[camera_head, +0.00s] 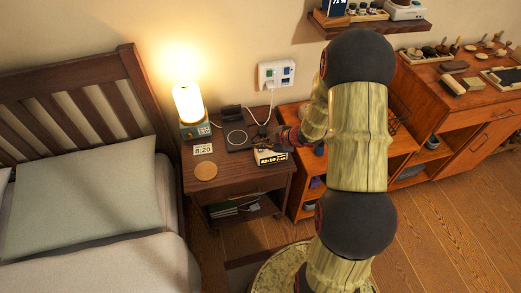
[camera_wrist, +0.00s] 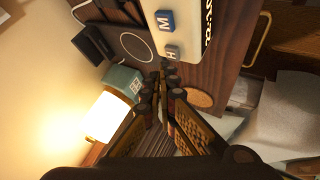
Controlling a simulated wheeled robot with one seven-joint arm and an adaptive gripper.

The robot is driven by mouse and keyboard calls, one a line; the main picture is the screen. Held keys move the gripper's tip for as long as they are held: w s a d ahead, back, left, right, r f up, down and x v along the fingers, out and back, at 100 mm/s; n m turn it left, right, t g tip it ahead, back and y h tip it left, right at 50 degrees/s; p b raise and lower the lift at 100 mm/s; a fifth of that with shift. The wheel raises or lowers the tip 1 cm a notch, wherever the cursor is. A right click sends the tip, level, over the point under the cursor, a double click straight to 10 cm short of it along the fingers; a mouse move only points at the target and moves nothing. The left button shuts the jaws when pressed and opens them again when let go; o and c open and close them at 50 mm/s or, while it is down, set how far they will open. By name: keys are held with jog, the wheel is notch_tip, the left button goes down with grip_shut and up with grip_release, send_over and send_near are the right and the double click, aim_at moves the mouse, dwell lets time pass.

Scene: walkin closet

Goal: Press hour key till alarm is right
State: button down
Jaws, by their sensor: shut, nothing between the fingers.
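The alarm clock (camera_head: 271,157) is a pale box with a dark lit display on its front, standing on the dark wood nightstand (camera_head: 235,179). Its digits are too small to read surely. In the wrist view the clock's top (camera_wrist: 190,40) carries a blue M key (camera_wrist: 165,20) and a grey H key (camera_wrist: 172,52). A white card (camera_head: 203,149) on the nightstand reads 8:20. My gripper (camera_wrist: 164,72) is shut and empty, its fingertips right by the H key; I cannot tell whether they touch it. In the head view my arm hides part of the clock's surroundings.
A lit lamp (camera_head: 187,103) stands at the nightstand's back left. A dark charging pad (camera_head: 237,138) lies behind the clock, and a round cork coaster (camera_head: 205,170) lies front left. A cable runs to the wall outlet (camera_head: 276,75). The bed (camera_head: 90,205) is at left.

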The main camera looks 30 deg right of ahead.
aim_at(260, 151)
jog(key=shift+f, duration=0.15)
jog(key=shift+f, duration=0.25)
jog(key=shift+f, duration=0.4)
dwell(0.6)
dwell(0.4)
jog(key=shift+r+p, duration=0.85)
jog(key=shift+r, duration=0.05)
notch_tip(260, 151, up, 5)
jog(key=p, duration=0.5)
dwell(0.6)
